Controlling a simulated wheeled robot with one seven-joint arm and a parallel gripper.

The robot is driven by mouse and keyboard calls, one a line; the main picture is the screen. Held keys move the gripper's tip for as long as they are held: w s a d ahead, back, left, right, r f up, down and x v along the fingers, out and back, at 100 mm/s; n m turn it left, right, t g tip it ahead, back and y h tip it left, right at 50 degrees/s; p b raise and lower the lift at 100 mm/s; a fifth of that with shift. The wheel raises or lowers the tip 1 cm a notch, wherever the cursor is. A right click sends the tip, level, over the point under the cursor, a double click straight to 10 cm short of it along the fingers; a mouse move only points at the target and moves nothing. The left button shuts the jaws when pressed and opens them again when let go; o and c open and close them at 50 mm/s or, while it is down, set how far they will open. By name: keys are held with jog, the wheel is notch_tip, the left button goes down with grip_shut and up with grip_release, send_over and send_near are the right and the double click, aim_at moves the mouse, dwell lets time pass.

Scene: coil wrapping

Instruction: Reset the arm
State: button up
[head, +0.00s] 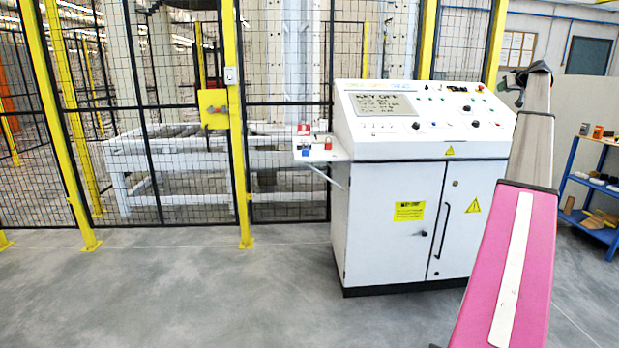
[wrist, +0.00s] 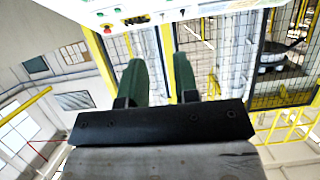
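My arm shows at the right of the head view, with a pink link in front and a grey link rising above it. The dark far end of the arm is up beside the control cabinet (head: 395,190), and I cannot make out the fingers there. In the wrist view my gripper (wrist: 160,62) has two dark green fingers standing apart with a gap between them. Nothing is held between them. The wrist view is tilted and shows the cabinet's panel with a red button (wrist: 107,30) at the top edge.
A small white shelf (head: 322,152) on the cabinet's left side carries red and blue padlock-like items. Yellow-posted mesh fencing (head: 150,100) stands behind. A blue rack (head: 590,225) with small items is at the right. The grey floor (head: 180,290) at front left is clear.

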jog(key=s+a+f+g, duration=0.2)
jog(key=s+a+f, duration=0.2)
jog(key=a+f, duration=1)
jog(key=s+a+f+g+y, duration=0.1)
jog(key=s+a+f+g, duration=0.2)
jog(key=a+f, duration=1.05)
jog(key=s+a+f+g, duration=0.2)
jog(key=s+a+f, duration=0.2)
jog(key=a+f, duration=0.95)
jog(key=s+a+f+m+g, duration=0.1)
jog(key=s+a+f+g, duration=0.3)
jog(key=s+a+f, duration=1.25)
jog(key=s+a+f+g, duration=0.1)
jog(key=s+a+f, duration=0.1)
jog(key=s, duration=0.5)
jog(key=s+a+f+h, duration=0.1)
jog(key=s+a+f, duration=0.1)
jog(key=s+f, duration=0.3)
jog(key=s+a+f+g+h, duration=0.1)
jog(key=s+a+f, duration=0.2)
jog(key=s, duration=0.5)
jog(key=shift+s+f+g, duration=0.15)
jog(key=shift+s+g, duration=0.15)
jog(key=shift+s, duration=0.1)
